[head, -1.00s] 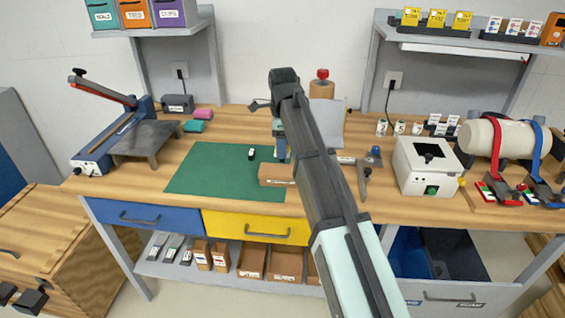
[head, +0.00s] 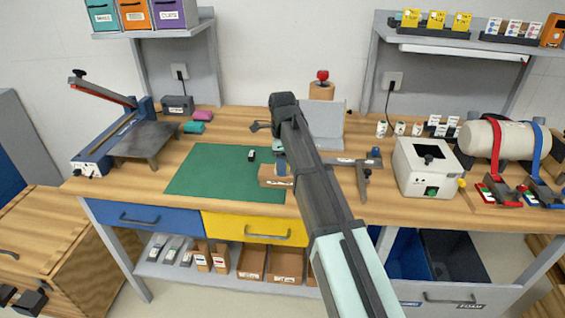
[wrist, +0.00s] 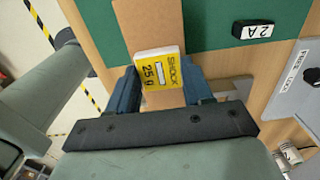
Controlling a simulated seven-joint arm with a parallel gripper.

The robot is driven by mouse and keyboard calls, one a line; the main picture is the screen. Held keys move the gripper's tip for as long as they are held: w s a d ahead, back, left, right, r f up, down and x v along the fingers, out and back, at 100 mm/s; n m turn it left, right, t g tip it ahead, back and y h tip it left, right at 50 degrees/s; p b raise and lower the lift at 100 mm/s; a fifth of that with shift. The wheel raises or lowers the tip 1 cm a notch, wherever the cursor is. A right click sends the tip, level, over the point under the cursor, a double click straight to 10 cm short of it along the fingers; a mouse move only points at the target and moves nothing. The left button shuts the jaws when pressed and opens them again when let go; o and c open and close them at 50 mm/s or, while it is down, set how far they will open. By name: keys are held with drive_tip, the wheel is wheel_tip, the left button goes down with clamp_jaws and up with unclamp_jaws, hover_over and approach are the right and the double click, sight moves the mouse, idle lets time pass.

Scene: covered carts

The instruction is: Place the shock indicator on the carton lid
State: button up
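The shock indicator (wrist: 158,70) is a yellow and white label marked "SHOCK 25 g" in the wrist view. It sits between the two blue fingers of my gripper (wrist: 162,88), which are shut on its sides. The brown carton (wrist: 145,20) lies beneath and beyond it. In the head view the carton (head: 270,182) stands at the front right edge of the green mat, and my gripper (head: 282,167) is right at its top. The indicator is hidden there by my gripper and arm. I cannot tell whether the indicator touches the lid.
A small black block with a white "2A" label (wrist: 253,30) lies on the green mat (head: 215,172) near the carton. A grey tool (head: 362,172) lies right of the carton. A white box (head: 425,168) stands farther right. The mat's left side is clear.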

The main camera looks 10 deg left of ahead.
drive_tip(key=o, duration=0.4)
wheel_tip(320, 180, up, 12)
drive_tip(key=shift+r, duration=0.15)
idle(0.6)
